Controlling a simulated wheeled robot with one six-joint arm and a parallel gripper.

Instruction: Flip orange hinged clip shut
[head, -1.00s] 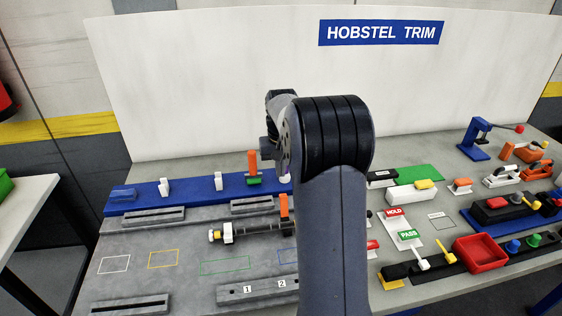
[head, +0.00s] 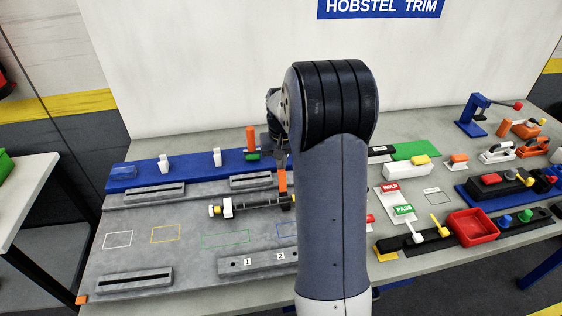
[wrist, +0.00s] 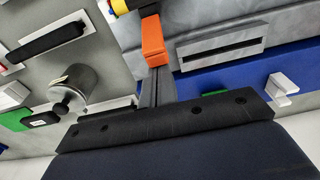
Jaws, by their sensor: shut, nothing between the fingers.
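The orange hinged clip (head: 283,182) has its orange arm standing up at the right end of the dark harness (head: 255,205), on the grey fixture. In the wrist view the orange arm (wrist: 153,42) lies straight beyond my fingertips. My gripper (wrist: 155,78) is shut and empty, its tips very close to the orange arm; I cannot tell whether they touch. In the head view my gripper (head: 279,158) is just above the clip, partly hidden by my arm. The clip's base is hard to make out.
Another upright orange piece (head: 250,138) stands on the blue rail (head: 135,176) behind, near white holders (head: 217,157). Grey slotted blocks (head: 130,284) lie on the fixture. The right side holds a red tray (head: 478,226) and several tools. Outlined spots at left are clear.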

